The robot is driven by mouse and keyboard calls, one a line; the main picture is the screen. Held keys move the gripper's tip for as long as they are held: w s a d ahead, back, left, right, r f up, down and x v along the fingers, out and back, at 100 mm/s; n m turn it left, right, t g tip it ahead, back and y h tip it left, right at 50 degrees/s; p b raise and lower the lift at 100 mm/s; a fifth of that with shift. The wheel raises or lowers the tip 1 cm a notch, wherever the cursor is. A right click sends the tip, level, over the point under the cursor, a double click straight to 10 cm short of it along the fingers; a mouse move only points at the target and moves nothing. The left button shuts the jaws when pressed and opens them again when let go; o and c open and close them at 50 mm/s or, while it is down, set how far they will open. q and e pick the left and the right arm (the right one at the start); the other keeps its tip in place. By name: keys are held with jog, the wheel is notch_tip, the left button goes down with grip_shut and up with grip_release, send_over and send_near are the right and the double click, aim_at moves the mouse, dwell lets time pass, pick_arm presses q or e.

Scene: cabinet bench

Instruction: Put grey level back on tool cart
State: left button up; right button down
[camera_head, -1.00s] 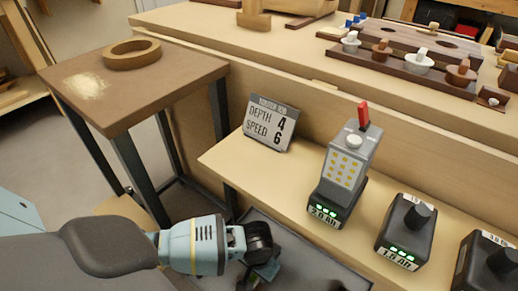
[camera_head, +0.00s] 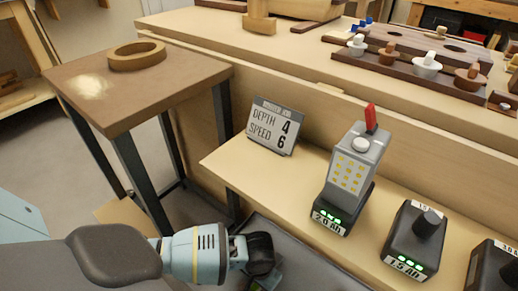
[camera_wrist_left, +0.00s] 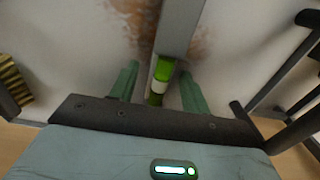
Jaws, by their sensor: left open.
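The grey level shows in the left wrist view as a long grey bar (camera_wrist_left: 182,25) with a bright green and white section at its near end. My left gripper (camera_wrist_left: 158,88) is open, with its two green fingers on either side of the level's near end. I cannot tell whether either finger touches it. In the head view my left gripper (camera_head: 262,258) is low in the picture, pointing down, its fingertips mostly hidden. The level cannot be made out there. My right gripper is not in view.
A brown side table (camera_head: 150,85) holds a wooden ring (camera_head: 137,56). A dark-edged grey surface (camera_head: 315,270) lies below the shelf.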

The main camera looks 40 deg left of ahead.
pick_arm(q)
jog(key=shift+r, duration=0.2)
notch_tip(320, 180, up, 6)
jog(key=p, duration=0.3)
jog(key=shift+r, duration=0.2)
jog(key=shift+r+p, duration=0.5)
jog(key=shift+r, duration=0.05)
